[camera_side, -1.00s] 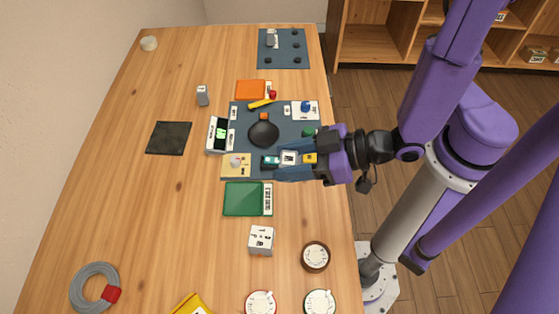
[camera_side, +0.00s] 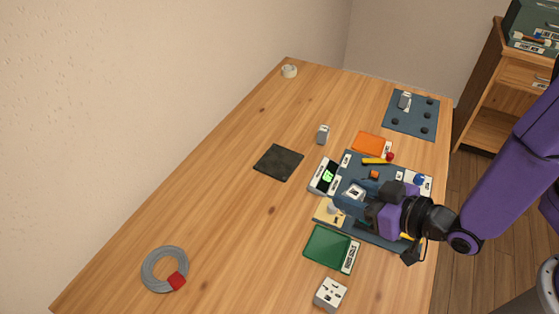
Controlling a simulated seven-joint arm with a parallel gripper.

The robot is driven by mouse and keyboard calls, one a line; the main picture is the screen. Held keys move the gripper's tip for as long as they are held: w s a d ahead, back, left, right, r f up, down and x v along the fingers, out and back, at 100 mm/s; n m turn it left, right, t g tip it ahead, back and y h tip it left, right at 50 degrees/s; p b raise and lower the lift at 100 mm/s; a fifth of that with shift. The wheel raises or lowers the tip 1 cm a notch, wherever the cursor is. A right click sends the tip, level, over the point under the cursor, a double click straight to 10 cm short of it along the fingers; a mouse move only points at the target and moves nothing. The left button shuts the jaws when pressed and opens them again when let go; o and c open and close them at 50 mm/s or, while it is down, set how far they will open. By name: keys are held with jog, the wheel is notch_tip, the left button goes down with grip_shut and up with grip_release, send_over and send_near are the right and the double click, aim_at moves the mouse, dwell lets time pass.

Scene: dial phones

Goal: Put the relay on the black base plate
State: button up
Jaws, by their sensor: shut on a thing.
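The black base plate (camera_side: 279,162) is a flat dark square lying bare on the wooden table, left of the blue-grey work mat. My gripper (camera_side: 349,194) is over the mat's left part, to the right of and nearer than the plate. It is shut on a small pale block with a dark-marked label on top, which appears to be the relay (camera_side: 356,190). The fingers hide the block's sides. The block is apart from the plate; its exact height above the mat is hard to tell.
A device with a green screen (camera_side: 325,176) stands between gripper and plate. A small grey block (camera_side: 322,134) stands behind it. A green tray (camera_side: 327,246), orange tray (camera_side: 368,143), white box (camera_side: 330,293) and cable coil (camera_side: 163,270) lie around. The table around the plate is clear.

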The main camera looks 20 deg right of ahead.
jog(key=w+a+m+t+h, duration=0.1)
jog(key=w+m+h, duration=0.15)
jog(key=w, duration=0.65)
jog(key=m+h, duration=0.3)
jog(key=h, duration=0.1)
send_over(280, 162)
jog(key=shift+t+y, duration=0.25)
jog(key=shift+t, duration=0.05)
notch_tip(280, 162, down, 9)
jog(key=shift+s, duration=0.1)
jog(key=shift+f, duration=0.25)
jog(key=shift+w+a+f, duration=0.1)
jog(key=shift+w+f, duration=0.1)
jog(key=shift+f, duration=1.35)
jog(key=shift+f, duration=0.1)
jog(key=o, duration=1.1)
